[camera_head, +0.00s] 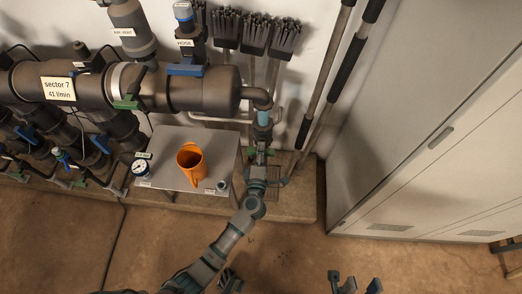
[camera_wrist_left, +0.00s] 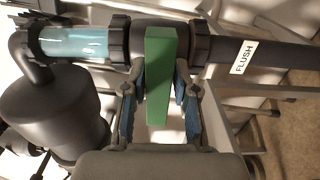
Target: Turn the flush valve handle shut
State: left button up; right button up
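The flush valve handle is a green bar (camera_wrist_left: 160,75) in the left wrist view, lying across the pipe labelled FLUSH (camera_wrist_left: 275,53). My left gripper (camera_wrist_left: 160,80) has one blue-padded finger on each side of the bar, with narrow gaps seeming to show between pads and bar. Contact at the far tips is hard to judge. In the head view my left gripper (camera_head: 261,158) is at the pipe below the clear blue section (camera_head: 264,117), and the handle is mostly hidden there. My right gripper (camera_head: 354,284) is at the bottom edge, fingers apart and empty.
A grey bench (camera_head: 160,172) with an orange jug (camera_head: 191,162) and a gauge (camera_head: 140,167) stands left of my left gripper. The large sector 7 pipe (camera_head: 160,88) runs above. Brushes (camera_head: 255,38) hang behind. A tall cabinet (camera_head: 430,130) stands right. The front floor is clear.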

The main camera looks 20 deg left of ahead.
pick_arm(q)
jog(key=shift+o, duration=1)
jog(key=shift+f, duration=0.1)
jog(key=shift+s, duration=0.2)
jog(key=v, duration=1.1)
jog(key=shift+s, duration=0.3)
jog(key=shift+d, duration=0.15)
